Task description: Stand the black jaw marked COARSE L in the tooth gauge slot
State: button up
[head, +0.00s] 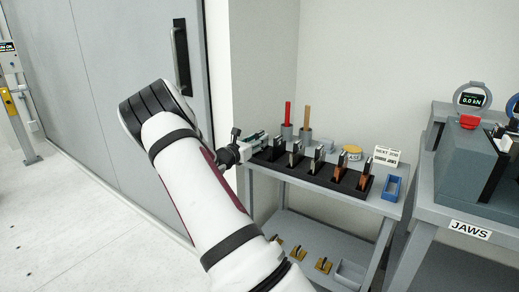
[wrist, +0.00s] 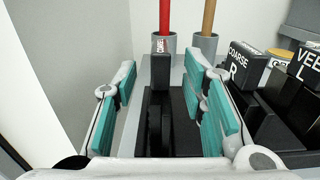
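A black jaw (wrist: 160,115) stands at the left end of the black rack, seen upright in the wrist view. The small label on its top starts with COARSE; its last letter is too small to read. My gripper (wrist: 163,95) is open, with one teal pad on each side of this jaw and visible gaps to it. In the head view my gripper (head: 250,146) is at the left end of the rack (head: 337,186), and that jaw is hidden or indistinct. A jaw marked COARSE R (wrist: 240,66) stands to the right. I cannot identify the tooth gauge slot.
A VEE L jaw (wrist: 306,68) and several other jaws stand along the rack. A red rod (head: 287,112) and a brown rod (head: 307,117) stand in holders behind. A blue frame (head: 392,188) lies at the cart's right end, beside a grey machine (head: 462,165). The wall is close behind.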

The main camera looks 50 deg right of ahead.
jog(key=shift+w+d, duration=0.15)
jog(key=shift+d, duration=0.85)
grip_shut()
jog(key=shift+r, duration=0.1)
jog(key=shift+r, duration=0.15)
